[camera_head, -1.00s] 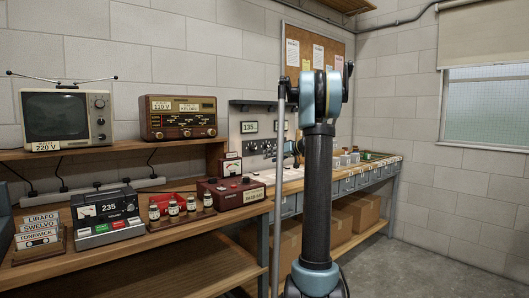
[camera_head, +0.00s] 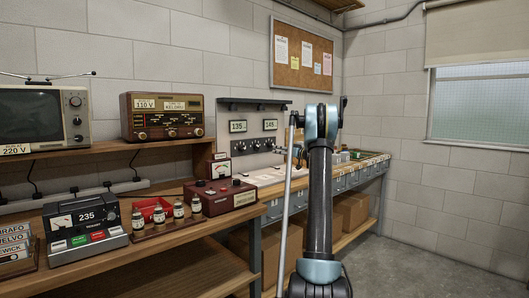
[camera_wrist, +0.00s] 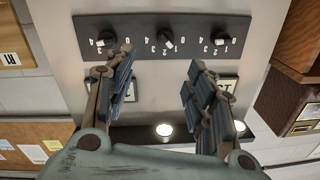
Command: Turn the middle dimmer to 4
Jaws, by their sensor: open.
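A dark dimmer strip (camera_wrist: 220,22) with three knobs and white numbers shows in the wrist view. The other two knobs (camera_wrist: 105,38) and (camera_wrist: 219,39) sit to either side. My gripper (camera_wrist: 160,60) is open and empty, its two fingers spread left and right, just below the strip in the picture and apart from the middle knob.
A radio (camera_head: 161,116), a television (camera_head: 42,119), a red-brown box (camera_head: 222,196) and small bottles stand left. A corkboard (camera_head: 300,56) hangs above. Floor at right is clear.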

